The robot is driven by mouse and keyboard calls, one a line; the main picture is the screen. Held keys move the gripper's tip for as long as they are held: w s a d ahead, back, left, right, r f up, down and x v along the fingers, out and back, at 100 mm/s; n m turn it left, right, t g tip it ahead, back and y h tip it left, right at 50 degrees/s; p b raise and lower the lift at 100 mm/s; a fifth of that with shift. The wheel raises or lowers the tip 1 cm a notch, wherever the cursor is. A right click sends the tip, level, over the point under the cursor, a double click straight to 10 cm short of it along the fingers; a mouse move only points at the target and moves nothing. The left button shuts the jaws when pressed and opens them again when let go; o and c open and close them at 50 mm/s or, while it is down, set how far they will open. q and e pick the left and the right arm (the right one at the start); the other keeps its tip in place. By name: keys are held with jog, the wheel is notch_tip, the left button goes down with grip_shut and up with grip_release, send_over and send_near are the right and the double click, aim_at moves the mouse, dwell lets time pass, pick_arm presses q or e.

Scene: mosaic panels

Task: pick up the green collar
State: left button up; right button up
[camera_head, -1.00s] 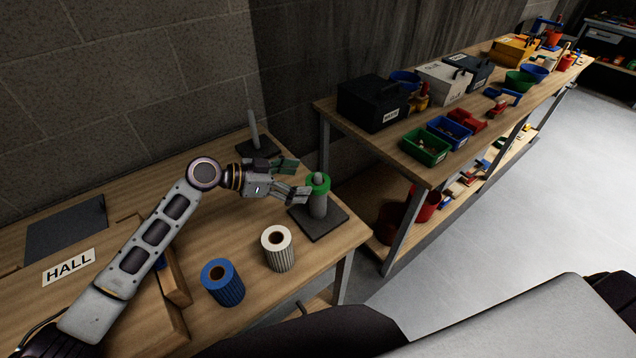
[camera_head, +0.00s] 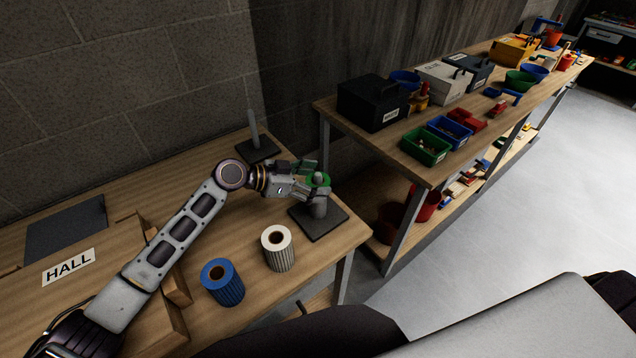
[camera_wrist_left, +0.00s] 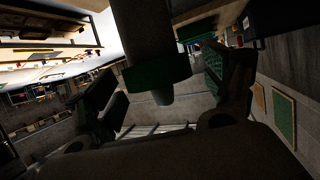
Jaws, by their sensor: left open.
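The green collar (camera_head: 319,179) sits around the top of a grey upright post (camera_head: 318,207) on a dark square base (camera_head: 331,222) near the table's right corner. My left gripper (camera_head: 314,181) is open, with one finger on either side of the collar and post. In the left wrist view the green collar (camera_wrist_left: 158,77) is around the post between the fingers of the gripper (camera_wrist_left: 165,90). I cannot tell whether either finger touches the collar. My right gripper is not in view.
A white ribbed roll (camera_head: 279,252) and a blue ribbed roll (camera_head: 223,285) stand on the table in front. A second post (camera_head: 254,130) on a dark base stands behind. A HALL label (camera_head: 68,267) is at left. A shelf bench (camera_head: 440,165) with boxes and bins is at right.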

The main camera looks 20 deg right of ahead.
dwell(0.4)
pick_arm(q)
jog(key=shift+c, duration=0.6)
jog(key=c, duration=1)
jog(key=shift+r, duration=0.1)
notch_tip(320, 180, up, 10)
jog(key=shift+f+b, duration=0.15)
jog(key=shift+b, duration=0.7)
